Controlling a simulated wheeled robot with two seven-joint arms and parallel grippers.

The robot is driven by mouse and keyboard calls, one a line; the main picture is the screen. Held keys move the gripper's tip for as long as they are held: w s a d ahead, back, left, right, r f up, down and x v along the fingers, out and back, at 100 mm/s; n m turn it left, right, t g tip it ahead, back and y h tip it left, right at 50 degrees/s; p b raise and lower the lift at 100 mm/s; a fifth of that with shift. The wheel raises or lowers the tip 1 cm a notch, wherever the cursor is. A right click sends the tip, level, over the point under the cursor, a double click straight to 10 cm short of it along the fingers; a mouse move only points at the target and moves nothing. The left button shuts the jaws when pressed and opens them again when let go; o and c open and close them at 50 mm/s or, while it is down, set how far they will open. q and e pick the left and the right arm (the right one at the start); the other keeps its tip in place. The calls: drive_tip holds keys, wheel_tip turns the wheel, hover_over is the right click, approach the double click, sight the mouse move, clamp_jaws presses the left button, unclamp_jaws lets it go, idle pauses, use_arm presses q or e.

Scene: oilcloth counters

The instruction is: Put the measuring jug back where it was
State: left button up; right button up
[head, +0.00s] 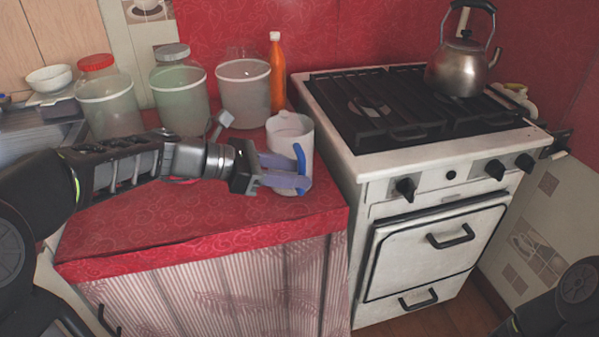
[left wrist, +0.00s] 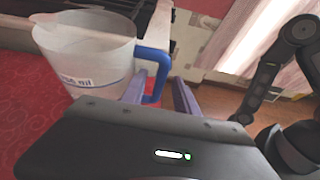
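The measuring jug (head: 289,132) is a whitish, translucent jug with a blue handle. It stands upright on the red oilcloth counter (head: 200,222), near the corner beside the stove. My left gripper (head: 298,174) is at the jug's handle side, its two purple-grey fingers apart. In the left wrist view the jug (left wrist: 85,55) is at upper left, and its blue handle reaches between the fingers of the left gripper (left wrist: 160,92). A gap shows between the handle and the right-hand finger. My right gripper is out of view.
Three big jars, a red-lidded one (head: 108,100), a grey-lidded one (head: 180,95) and another (head: 244,90), line the back with an orange bottle (head: 277,72). The white stove (head: 425,165) with a kettle (head: 460,65) adjoins on the right. The counter's front is clear.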

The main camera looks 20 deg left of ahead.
use_arm(q)
drive_tip(key=p+v, duration=0.1)
drive_tip(key=v, duration=0.9)
drive_tip(key=shift+a+p, duration=0.2)
drive_tip(key=shift+p, duration=0.15)
drive_tip(key=shift+s+r, duration=0.1)
drive_tip(key=shift+s, duration=0.05)
